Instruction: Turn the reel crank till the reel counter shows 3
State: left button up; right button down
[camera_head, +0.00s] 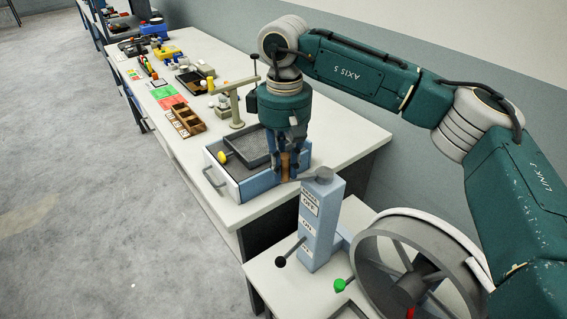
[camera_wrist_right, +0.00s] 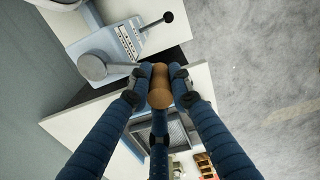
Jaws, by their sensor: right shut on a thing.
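My right gripper (camera_head: 286,168) is shut on a wooden handle, and in the wrist view that handle (camera_wrist_right: 160,88) sits between my blue fingers. The handle is at the end of a short grey crank arm, whose round hub (camera_wrist_right: 92,67) sits on top of the blue post (camera_head: 320,222). In the head view the crank arm (camera_head: 303,177) points left from the hub. The post carries small white labels; I cannot read a counter number. A large grey spoked reel (camera_head: 384,243) stands to the right of the post. My left gripper is not in view.
A blue drawer unit with a grey tray (camera_head: 250,185) stands beside my gripper. A long white bench (camera_head: 225,210) holds several small items farther back.

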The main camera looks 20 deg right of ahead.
jog(key=shift+s+n, duration=0.4)
jog(key=shift+n, duration=0.1)
jog(key=shift+r, duration=0.1)
jog(key=shift+d, duration=0.1)
jog(key=c, duration=1.6)
grip_release()
jog(key=shift+o, duration=0.2)
notch_tip(320, 180, up, 12)
